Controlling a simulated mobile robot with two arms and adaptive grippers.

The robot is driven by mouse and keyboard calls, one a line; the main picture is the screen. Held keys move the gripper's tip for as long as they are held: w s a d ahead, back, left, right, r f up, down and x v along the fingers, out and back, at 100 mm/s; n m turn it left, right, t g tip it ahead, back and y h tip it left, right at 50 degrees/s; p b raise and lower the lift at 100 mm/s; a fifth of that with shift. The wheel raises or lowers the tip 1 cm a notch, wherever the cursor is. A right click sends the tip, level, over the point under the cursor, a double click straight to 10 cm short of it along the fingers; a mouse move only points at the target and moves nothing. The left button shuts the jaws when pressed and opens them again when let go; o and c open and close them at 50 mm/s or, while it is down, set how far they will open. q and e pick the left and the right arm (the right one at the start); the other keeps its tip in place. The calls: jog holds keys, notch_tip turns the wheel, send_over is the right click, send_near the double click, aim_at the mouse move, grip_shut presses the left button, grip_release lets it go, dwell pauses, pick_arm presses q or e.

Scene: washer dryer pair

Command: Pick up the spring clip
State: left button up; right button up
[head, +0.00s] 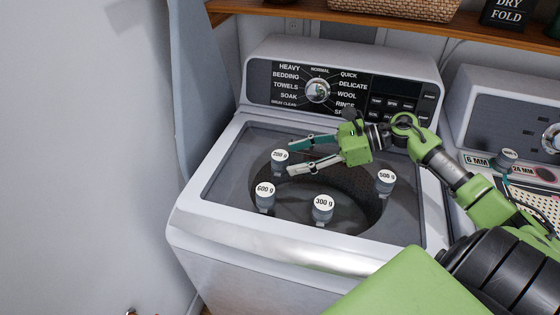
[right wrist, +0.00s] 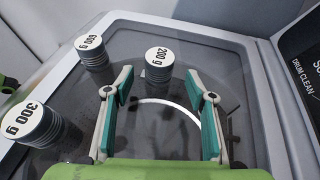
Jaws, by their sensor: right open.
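I cannot make out a spring clip in either view. My right gripper (head: 288,158) is open and empty over the washer's top, its two fingers pointing left. A grey weight marked 200 g (head: 279,167) stands at its fingertips. In the right wrist view the 200 g weight (right wrist: 158,72) appears between the tips of the open fingers (right wrist: 159,88), not gripped. I cannot tell whether a finger touches it.
Weights marked 600 g (head: 265,204), 300 g (head: 322,216) and 500 g (head: 385,189) stand around the dark glassy top of the washer (head: 300,258). The control panel (head: 345,90) rises behind. A dryer (head: 495,95) with labels and a pegboard stands right. A wooden shelf (head: 350,18) hangs above.

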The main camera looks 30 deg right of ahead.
aim_at(281, 160)
jog(key=x, duration=0.1)
jog(key=p+x, duration=0.1)
jog(key=x, duration=0.1)
jog(key=p+x, duration=0.1)
jog(key=shift+w+a+r, duration=0.1)
jog(key=shift+a+r, duration=0.15)
jog(key=shift+w+a+f, duration=0.2)
jog(key=shift+f, duration=0.05)
jog(key=shift+c, duration=0.4)
jog(key=c, duration=1.2)
